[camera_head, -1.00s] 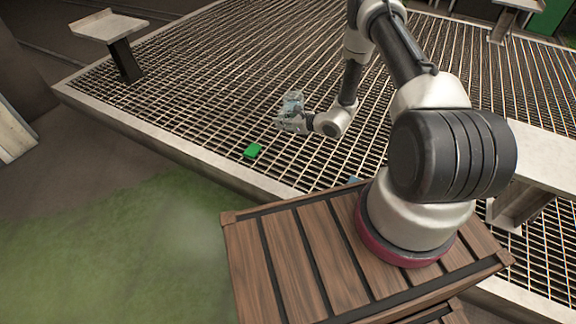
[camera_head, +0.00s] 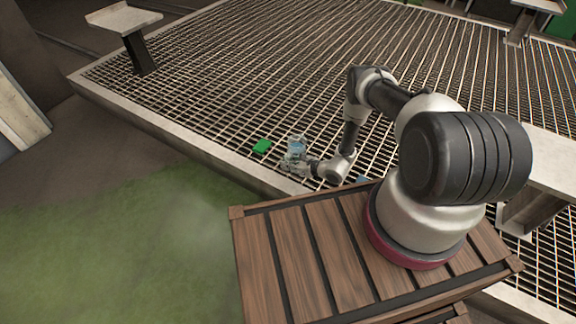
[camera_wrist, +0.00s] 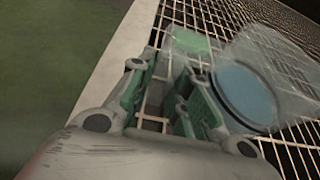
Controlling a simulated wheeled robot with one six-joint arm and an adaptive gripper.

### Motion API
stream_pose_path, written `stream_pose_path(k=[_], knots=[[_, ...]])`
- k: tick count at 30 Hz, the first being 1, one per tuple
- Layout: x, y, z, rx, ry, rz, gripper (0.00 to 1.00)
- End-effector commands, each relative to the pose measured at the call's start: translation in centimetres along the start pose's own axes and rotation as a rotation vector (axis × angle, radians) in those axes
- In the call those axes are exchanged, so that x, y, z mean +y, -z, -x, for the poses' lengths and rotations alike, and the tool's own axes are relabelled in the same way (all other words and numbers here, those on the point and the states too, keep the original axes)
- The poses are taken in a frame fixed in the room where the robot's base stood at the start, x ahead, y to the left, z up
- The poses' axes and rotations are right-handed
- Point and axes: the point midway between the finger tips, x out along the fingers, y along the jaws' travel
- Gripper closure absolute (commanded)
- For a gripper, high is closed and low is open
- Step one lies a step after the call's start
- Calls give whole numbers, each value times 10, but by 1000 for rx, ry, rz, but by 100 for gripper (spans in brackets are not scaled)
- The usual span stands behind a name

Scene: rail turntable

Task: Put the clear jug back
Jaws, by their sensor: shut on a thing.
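The clear jug (camera_head: 297,143) is a see-through vessel with a blue tint, near the front edge of the grating in the head view. My gripper (camera_head: 291,160) is shut on it and sits at its near side. In the wrist view the jug (camera_wrist: 246,92) lies to the right of the two fingers (camera_wrist: 163,85), with a blue disc inside its outline. The part between the fingers is hard to make out through the clear material. I cannot tell how high the jug is above the grating.
A pale pedestal (camera_head: 124,18) stands at the far left. A light bench (camera_head: 555,160) is at the right. The middle grating is clear.

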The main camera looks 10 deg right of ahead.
Motion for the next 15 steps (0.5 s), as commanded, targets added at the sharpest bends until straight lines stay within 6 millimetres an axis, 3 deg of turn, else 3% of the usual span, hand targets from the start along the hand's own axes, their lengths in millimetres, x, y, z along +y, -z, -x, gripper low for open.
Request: stream_pose_path(k=[3,14,15], knots=[[-1,9,-4,-3,1,3,100],[-1,12,-6,-2,1,2,100],[0,13,-6,-1,1,1,77]])
